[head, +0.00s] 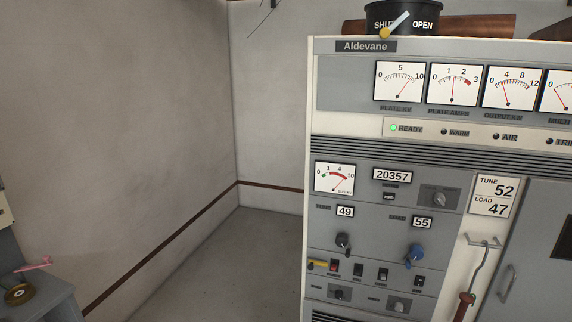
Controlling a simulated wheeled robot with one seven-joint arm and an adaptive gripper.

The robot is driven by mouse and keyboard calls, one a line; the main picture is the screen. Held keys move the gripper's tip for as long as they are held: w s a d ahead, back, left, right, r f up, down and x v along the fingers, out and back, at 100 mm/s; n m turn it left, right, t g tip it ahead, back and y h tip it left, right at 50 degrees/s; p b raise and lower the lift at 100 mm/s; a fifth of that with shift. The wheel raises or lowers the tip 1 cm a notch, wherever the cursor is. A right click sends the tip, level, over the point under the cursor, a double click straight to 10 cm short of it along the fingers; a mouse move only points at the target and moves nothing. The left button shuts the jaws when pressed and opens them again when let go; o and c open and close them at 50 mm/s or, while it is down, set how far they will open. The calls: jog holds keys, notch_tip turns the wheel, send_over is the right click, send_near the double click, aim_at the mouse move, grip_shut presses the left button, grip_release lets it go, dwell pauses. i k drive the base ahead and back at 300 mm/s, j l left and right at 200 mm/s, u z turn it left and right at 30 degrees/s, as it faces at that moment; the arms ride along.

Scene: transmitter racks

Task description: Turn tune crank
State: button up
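The grey transmitter cabinet (360,125) labelled Aldevane fills the right of the head view. The tune crank, a black knob with a small handle (342,241), is on its lower left panel, under a counter reading 49 (345,211). A blue crank (415,252) sits to its right under a counter reading 55 (422,223). A white card (493,196) reads TUNE 52, LOAD 47. My gripper is not in view, and nothing visible touches the cranks.
Switches and a yellow handle (317,264) sit close below the tune crank. A hook with a red-brown handle (466,300) hangs right of the panel. The floor (220,265) left of the cabinet is clear. A grey bench (50,300) stands at lower left.

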aim_at(342, 238)
jog(key=i+z, duration=0.15)
jog(key=z, duration=0.2)
jog(key=i+z, duration=0.15)
jog(key=z, duration=0.2)
jog(key=i+j+z, duration=0.15)
jog(key=z, duration=0.2)
